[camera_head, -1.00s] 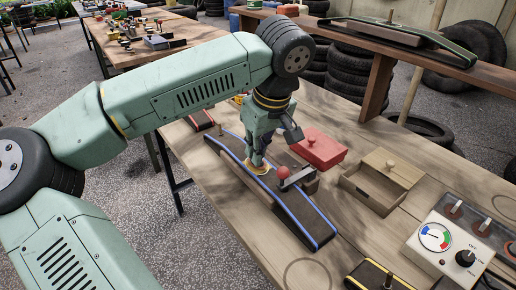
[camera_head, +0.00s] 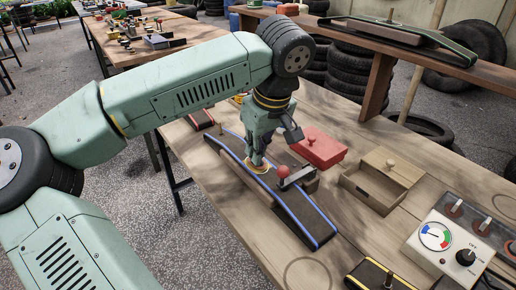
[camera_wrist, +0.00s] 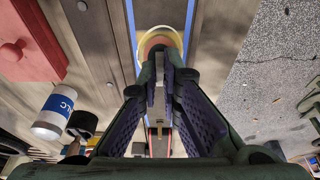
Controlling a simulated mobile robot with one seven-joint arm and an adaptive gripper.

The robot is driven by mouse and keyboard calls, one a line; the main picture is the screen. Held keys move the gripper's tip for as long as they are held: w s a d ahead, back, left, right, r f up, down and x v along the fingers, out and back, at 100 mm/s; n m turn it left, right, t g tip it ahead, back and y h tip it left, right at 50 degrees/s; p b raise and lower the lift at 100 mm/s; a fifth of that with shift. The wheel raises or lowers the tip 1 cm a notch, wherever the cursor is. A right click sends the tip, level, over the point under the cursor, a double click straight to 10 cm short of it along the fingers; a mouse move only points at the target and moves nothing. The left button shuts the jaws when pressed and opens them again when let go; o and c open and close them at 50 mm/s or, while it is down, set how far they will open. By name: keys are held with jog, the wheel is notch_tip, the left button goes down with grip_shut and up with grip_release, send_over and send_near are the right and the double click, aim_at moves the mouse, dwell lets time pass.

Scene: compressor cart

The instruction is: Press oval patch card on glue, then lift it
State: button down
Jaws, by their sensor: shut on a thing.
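The oval patch card (camera_head: 263,170) is a small pale oval with a yellowish rim. It lies flat against the dark blue-edged belt (camera_head: 305,222), which rests over a raised block on the bench. My gripper (camera_head: 257,161) points down at the card and is shut on its upright middle part. In the wrist view the card (camera_wrist: 158,36) shows beyond my fingertips (camera_wrist: 161,75), with cream, yellow and reddish bands. The grip itself is mostly hidden by the fingers. The glue is not visible; I cannot tell what lies under the card.
A red-knobbed clamp (camera_head: 284,172) stands on the belt close beside my gripper. A red box (camera_head: 320,152) and an open wooden box (camera_head: 378,182) stand to the right. A gauge box (camera_head: 447,244) is at the front right. A white bottle (camera_wrist: 52,112) shows in the wrist view.

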jog(key=shift+f, duration=0.35)
dwell(0.9)
jog(key=shift+r, duration=0.15)
jog(key=shift+r+p, duration=2.85)
jog(key=shift+r, duration=1.05)
